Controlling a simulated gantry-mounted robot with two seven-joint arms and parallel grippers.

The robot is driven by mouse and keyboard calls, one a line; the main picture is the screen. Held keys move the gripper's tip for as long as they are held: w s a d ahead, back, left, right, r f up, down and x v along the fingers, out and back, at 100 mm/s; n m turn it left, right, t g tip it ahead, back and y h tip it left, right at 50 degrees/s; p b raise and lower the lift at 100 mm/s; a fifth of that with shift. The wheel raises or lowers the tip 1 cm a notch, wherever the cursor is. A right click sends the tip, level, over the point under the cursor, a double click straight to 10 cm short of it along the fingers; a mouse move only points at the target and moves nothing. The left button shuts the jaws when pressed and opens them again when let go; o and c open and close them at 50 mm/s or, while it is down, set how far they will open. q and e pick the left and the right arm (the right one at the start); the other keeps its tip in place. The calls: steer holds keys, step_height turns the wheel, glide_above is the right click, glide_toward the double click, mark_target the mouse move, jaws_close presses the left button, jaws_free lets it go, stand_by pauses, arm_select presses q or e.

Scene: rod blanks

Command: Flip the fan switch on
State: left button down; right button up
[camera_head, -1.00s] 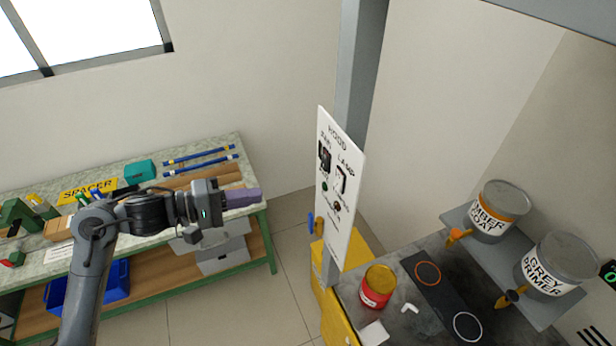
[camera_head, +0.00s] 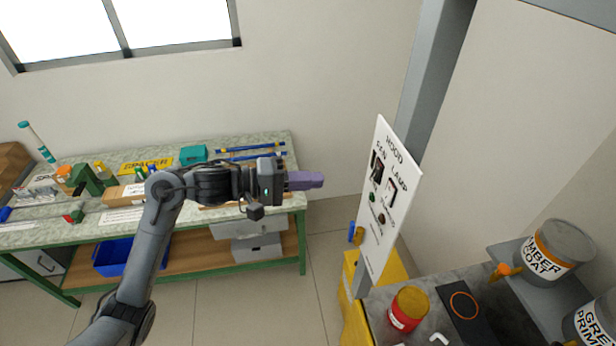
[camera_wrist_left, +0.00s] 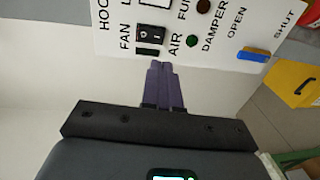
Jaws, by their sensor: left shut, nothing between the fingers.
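The white hood panel (camera_head: 381,235) stands upright at the right of centre in the head view. Its black fan rocker switch (camera_head: 376,166) is at the upper left of the panel; which side is pressed in I cannot tell. My left gripper (camera_head: 321,180) is shut and empty, its purple fingers pointing right toward the panel, with a gap between. In the left wrist view the fingertips (camera_wrist_left: 161,66) appear just below the fan switch (camera_wrist_left: 150,38), beside the FAN and AIR labels. The lamp switch (camera_head: 391,190) is right of the fan switch. My right gripper is out of view.
A green-framed workbench (camera_head: 303,235) with several parts stands behind my left arm. A yellow cabinet (camera_head: 350,300) is below the panel, which has a blue damper handle (camera_wrist_left: 253,55). A red can (camera_head: 407,310) and paint tins (camera_head: 555,250) stand at the right.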

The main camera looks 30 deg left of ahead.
arm_select(q)
steer(key=p+x, duration=0.2)
steer(key=x, duration=0.9)
steer(key=shift+d, duration=0.1)
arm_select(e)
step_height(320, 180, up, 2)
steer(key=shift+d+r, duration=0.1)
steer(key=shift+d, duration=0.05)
arm_select(q)
steer(key=shift+w+d+f, duration=0.1)
steer(key=shift+d, duration=0.05)
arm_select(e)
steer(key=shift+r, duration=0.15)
arm_select(q)
steer(key=shift+p, duration=0.35)
glide_toward(374, 177)
steer(key=s+a+f, duration=0.3)
steer(key=s+a, duration=0.2)
steer(key=shift+w, duration=0.1)
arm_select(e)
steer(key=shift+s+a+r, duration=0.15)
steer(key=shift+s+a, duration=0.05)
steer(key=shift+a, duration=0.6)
